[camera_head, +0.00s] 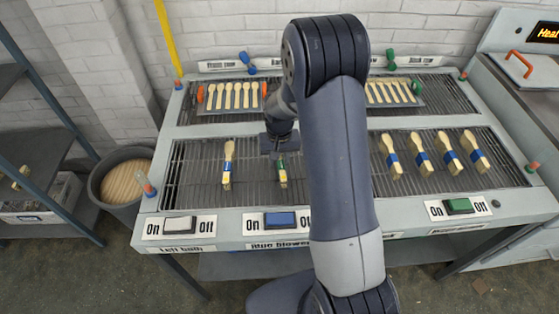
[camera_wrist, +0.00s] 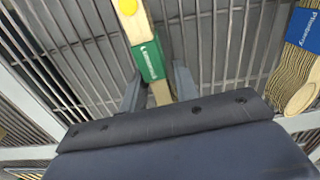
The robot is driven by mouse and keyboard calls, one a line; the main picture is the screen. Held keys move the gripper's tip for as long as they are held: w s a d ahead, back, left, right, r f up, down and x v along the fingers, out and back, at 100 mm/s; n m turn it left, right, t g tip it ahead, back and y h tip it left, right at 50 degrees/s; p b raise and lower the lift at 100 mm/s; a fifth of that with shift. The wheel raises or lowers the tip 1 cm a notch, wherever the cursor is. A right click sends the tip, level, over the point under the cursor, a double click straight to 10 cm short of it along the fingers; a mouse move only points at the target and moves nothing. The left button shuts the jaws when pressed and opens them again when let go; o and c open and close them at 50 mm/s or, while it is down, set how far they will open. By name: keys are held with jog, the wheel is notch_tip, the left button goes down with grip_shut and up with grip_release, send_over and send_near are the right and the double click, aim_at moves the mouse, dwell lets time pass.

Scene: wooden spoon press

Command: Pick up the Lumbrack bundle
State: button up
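A wooden spoon bundle with a green band (camera_wrist: 150,61) and a yellow dot lies on the slatted rack below my gripper. The band's small print looks like Lumbrack, but is hard to read. The bundle also shows in the head view (camera_head: 282,172), partly covered by my gripper. My gripper (camera_wrist: 160,88) has its two fingers apart, one on each side of the bundle's lower end. Narrow gaps seem to show beside the wood. I cannot tell how far down the fingers reach. In the head view my gripper (camera_head: 281,150) is over the bundle's far end.
A blue-banded bundle (camera_wrist: 304,32) lies to the right in the wrist view. Another bundle (camera_head: 228,163) lies left on the front rack. Several blue-banded bundles (camera_head: 420,155) lie at right. Loose spoons fill two trays (camera_head: 232,97) behind. Switches (camera_head: 280,219) line the front edge.

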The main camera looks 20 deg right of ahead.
grip_shut()
jog(key=shift+r, duration=0.1)
